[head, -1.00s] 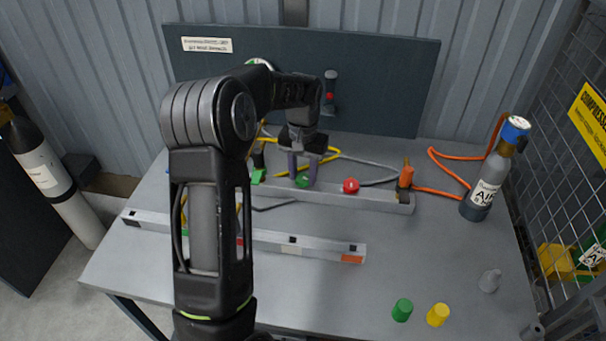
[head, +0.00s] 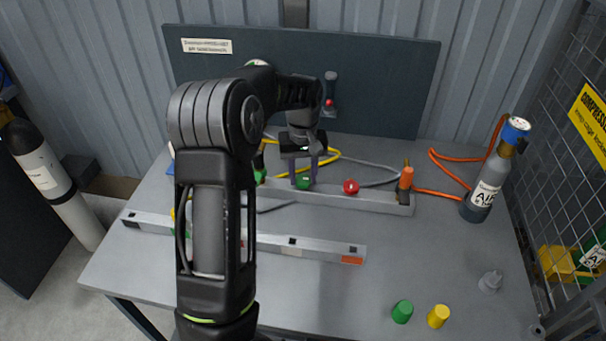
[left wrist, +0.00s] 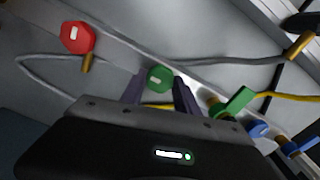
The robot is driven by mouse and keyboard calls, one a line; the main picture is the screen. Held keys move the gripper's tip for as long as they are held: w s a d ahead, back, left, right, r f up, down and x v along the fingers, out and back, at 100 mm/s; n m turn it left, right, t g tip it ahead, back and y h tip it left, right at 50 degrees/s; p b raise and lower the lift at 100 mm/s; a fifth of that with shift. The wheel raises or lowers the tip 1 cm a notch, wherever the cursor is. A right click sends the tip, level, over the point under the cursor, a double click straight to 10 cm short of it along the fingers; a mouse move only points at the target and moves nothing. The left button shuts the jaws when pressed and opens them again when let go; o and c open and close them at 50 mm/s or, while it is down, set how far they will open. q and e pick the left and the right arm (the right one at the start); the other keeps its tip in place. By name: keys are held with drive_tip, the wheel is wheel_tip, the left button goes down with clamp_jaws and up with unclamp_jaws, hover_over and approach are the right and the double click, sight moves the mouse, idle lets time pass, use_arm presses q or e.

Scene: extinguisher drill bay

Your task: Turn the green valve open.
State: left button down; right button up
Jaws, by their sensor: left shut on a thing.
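The green valve (head: 304,183) is a round green knob on the grey manifold bar at the back of the table. My left gripper (head: 303,182) reaches down to it and has its two fingers on either side of the knob, shut on it. In the left wrist view the green valve (left wrist: 159,79) shows between the fingertips, with a short white mark on its face. The red valve (head: 351,186) sits to its right on the same bar. It also shows in the left wrist view (left wrist: 77,37), at the upper left. My right gripper is not in view.
A green lever (left wrist: 239,101) and blue fittings (left wrist: 257,128) lie close beside the fingers. An orange fitting (head: 406,178) stands at the bar's right end. A grey air bottle (head: 481,190) stands at the right. Green (head: 402,311) and yellow (head: 438,316) caps stand at the front right.

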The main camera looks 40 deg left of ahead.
sight(303, 178)
use_arm(q)
drive_tip(key=c, duration=0.9)
unclamp_jaws()
drive_tip(key=shift+r+b, duration=0.3)
drive_tip(key=shift+r, duration=3.65)
